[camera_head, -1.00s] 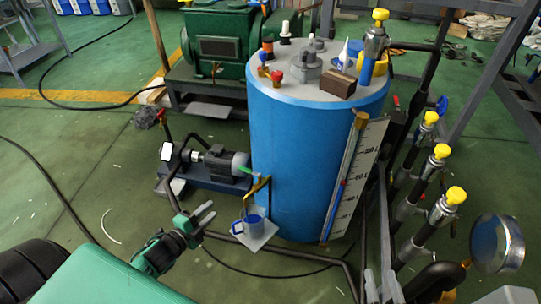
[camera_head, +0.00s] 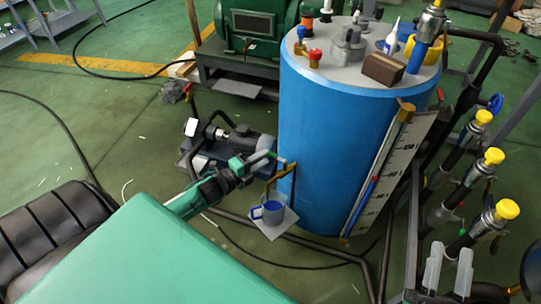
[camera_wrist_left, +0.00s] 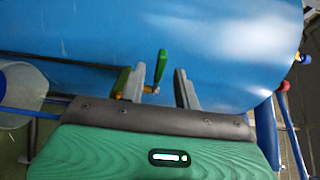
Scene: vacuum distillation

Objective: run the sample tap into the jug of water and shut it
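The sample tap sits low on the side of the blue tank (camera_head: 335,140). Its brass outlet pipe (camera_head: 281,175) bends down above the jug (camera_head: 269,210). The clear jug holds blue-looking water and stands on a small pale plate (camera_head: 272,231). My left gripper (camera_head: 262,160) is at the tap, above the jug. In the left wrist view its fingers (camera_wrist_left: 159,88) are apart, with the tap's upright green handle (camera_wrist_left: 161,66) showing between them; contact is not clear. The jug (camera_wrist_left: 18,95) is partly cut off there. My right gripper (camera_head: 448,272) is open and empty at bottom right.
A pump and motor (camera_head: 230,143) sit low behind my left gripper. A level gauge board (camera_head: 390,180) leans along the tank's right side. Pipes with yellow-capped valves (camera_head: 493,156) stand at right.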

